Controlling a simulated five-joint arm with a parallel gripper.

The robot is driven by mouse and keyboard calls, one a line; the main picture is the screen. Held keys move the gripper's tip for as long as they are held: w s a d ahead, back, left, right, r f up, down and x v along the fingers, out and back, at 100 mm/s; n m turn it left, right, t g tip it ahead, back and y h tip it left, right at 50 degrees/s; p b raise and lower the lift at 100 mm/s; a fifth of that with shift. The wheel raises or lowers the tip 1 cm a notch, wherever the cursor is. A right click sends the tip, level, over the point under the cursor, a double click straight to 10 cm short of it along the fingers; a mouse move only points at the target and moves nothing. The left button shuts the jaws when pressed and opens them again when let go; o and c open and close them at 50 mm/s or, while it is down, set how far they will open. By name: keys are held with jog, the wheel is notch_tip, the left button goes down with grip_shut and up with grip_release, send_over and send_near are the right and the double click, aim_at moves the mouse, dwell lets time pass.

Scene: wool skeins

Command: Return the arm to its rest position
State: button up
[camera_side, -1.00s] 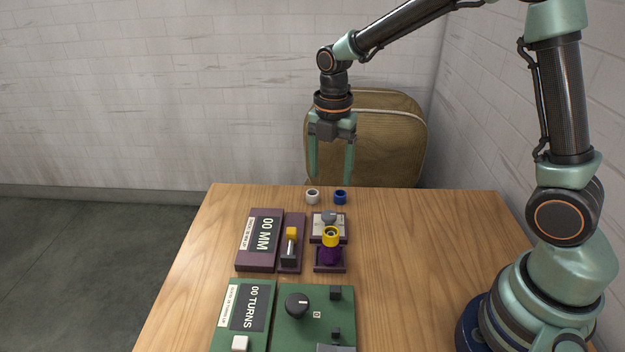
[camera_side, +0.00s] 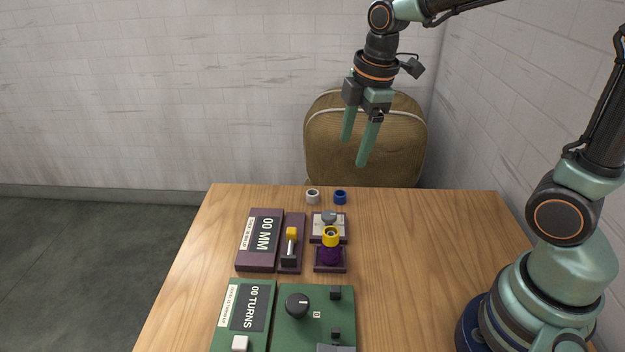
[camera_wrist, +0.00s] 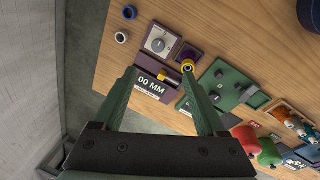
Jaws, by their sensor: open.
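My gripper (camera_side: 355,150) is open and empty, with its two green fingers apart. In the side view it hangs in the air above the back of the table, in front of the tan chair back. In the wrist view the fingers of my gripper (camera_wrist: 164,88) spread over the table with the devices well below them. Nothing is between the fingertips in the side view.
A tan chair (camera_side: 365,150) stands behind.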

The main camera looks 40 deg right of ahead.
jog(key=s+r+m+t, duration=0.3)
jog(key=s+m, duration=0.4)
jog(key=m, duration=0.6)
jog(key=shift+s+d+m, duration=0.3)
jog(key=shift+s+d, duration=0.1)
jog(key=shift+d, duration=0.05)
